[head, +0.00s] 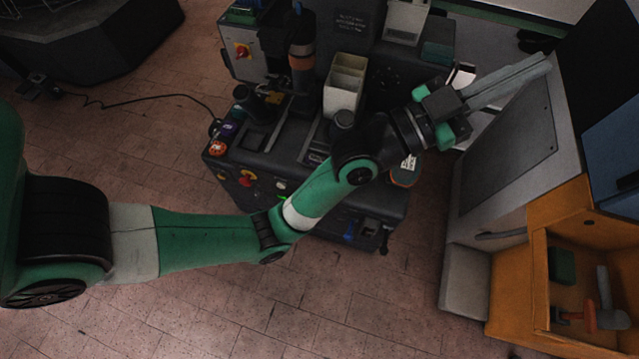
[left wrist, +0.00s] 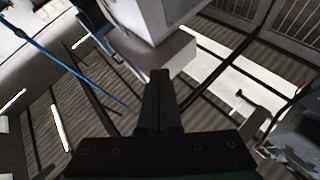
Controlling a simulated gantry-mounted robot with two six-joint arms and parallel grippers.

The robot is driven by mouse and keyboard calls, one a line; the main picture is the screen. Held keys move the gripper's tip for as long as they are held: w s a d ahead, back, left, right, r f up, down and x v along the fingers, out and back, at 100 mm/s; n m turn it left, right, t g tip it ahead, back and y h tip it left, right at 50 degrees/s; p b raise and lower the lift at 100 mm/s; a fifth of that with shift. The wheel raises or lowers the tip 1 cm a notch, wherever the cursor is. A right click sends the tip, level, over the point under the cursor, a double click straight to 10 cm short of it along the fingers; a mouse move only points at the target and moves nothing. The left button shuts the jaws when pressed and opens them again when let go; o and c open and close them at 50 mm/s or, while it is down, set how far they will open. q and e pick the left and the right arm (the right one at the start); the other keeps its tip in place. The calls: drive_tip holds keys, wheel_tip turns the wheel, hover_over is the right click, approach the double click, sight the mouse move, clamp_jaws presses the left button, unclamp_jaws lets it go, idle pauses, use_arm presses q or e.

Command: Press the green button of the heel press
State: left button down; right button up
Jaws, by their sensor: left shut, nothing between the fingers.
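The heel press (head: 330,60) is the dark machine at the upper middle of the head view. Its front panel carries several coloured controls, including red ones (head: 217,148) at the left corner. A small pale green spot (head: 281,185) beside my left forearm looks like the green button, partly crowded by the arm. My left arm reaches across the front of the press. My left gripper (head: 543,66) is shut and empty, pointing up and right past the right side of the press, well away from the panel. Its shut fingers (left wrist: 160,78) also show in the left wrist view. My right gripper is not seen.
A grey slanted cabinet (head: 515,150) stands close to the right, under and beside the gripper. An orange open box (head: 510,290) with tools inside is at the lower right. Brick floor (head: 330,315) is free in front. A cable (head: 150,97) runs left of the press.

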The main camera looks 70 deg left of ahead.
use_arm(q)
drive_tip(key=s+a+f+n+g+y+b, duration=0.1)
drive_tip(key=a+f+g+y+b, duration=0.15)
drive_tip(key=f, duration=1.15)
drive_tip(key=s+a+f+n+g+y+b, duration=0.1)
drive_tip(key=s+a+f+n+g, duration=0.15)
drive_tip(key=f, duration=1.15)
drive_tip(key=a+f+n+g+y+b, duration=0.1)
drive_tip(key=a+f+b, duration=0.15)
drive_tip(key=f, duration=1.05)
drive_tip(key=s+a+f+n+g+y+b, duration=0.1)
drive_tip(key=s+f+g+b, duration=0.1)
drive_tip(key=s+f, duration=1)
drive_tip(key=s+f+n+g+y+b, duration=0.1)
drive_tip(key=s+f+g, duration=0.4)
drive_tip(key=s+f, duration=0.8)
wheel_tip(320, 180, down, 6)
drive_tip(key=shift+a+n+g+b, duration=0.35)
drive_tip(key=shift+n+b, duration=0.2)
drive_tip(key=shift+b, duration=0.1)
drive_tip(key=w+a+b, duration=0.3)
drive_tip(key=w+a, duration=0.2)
drive_tip(key=a, duration=0.1)
drive_tip(key=shift+w+a, duration=0.3)
drive_tip(key=shift+a, duration=0.1)
